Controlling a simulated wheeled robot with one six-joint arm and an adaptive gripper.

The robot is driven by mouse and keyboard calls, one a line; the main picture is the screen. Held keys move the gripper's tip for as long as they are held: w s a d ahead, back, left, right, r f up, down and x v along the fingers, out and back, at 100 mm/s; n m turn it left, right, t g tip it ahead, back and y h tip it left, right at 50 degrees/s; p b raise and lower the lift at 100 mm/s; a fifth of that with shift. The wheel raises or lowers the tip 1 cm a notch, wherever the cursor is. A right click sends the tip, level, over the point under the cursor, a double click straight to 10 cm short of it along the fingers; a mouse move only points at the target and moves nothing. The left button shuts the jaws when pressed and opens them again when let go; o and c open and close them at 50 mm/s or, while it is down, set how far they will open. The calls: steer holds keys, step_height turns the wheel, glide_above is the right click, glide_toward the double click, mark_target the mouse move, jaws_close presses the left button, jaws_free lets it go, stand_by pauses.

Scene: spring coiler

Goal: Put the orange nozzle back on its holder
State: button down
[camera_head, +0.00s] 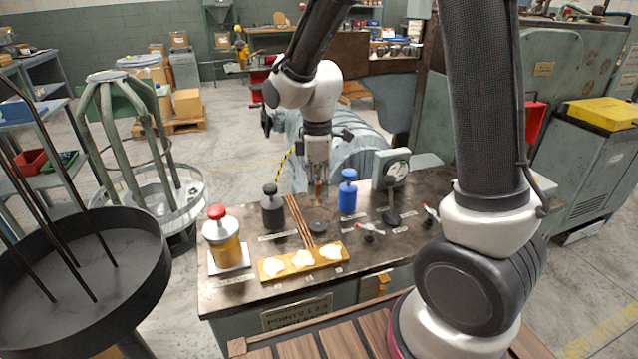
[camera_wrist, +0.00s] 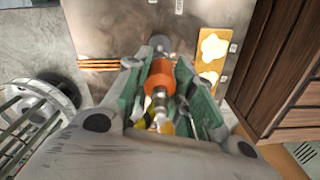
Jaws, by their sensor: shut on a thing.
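The orange nozzle (camera_wrist: 159,77) is between the green-lined fingers of my gripper (camera_wrist: 162,62) in the wrist view, with a metal stem on its near side. In the head view my gripper (camera_head: 317,172) points down over the workbench, shut on the nozzle (camera_head: 318,190). A small dark round base (camera_head: 318,228), which looks like the holder, stands on the bench below it. In the head view there is a gap between nozzle and base. In the wrist view the dark base (camera_wrist: 160,42) is partly hidden behind the nozzle and fingers.
Copper rods (camera_head: 299,220) lie left of the base, and a wooden board (camera_head: 303,263) with white patches lies in front. A black bottle (camera_head: 272,208) and a blue bottle (camera_head: 348,192) flank it. A dial gauge (camera_head: 392,168) stands right; a red-topped amber jar (camera_head: 223,240) stands left.

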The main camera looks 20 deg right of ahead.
steer(key=shift+f, duration=3.05)
steer(key=shift+f, duration=0.55)
steer(key=c, duration=1.1)
jaws_free()
step_height(320, 180, up, 25)
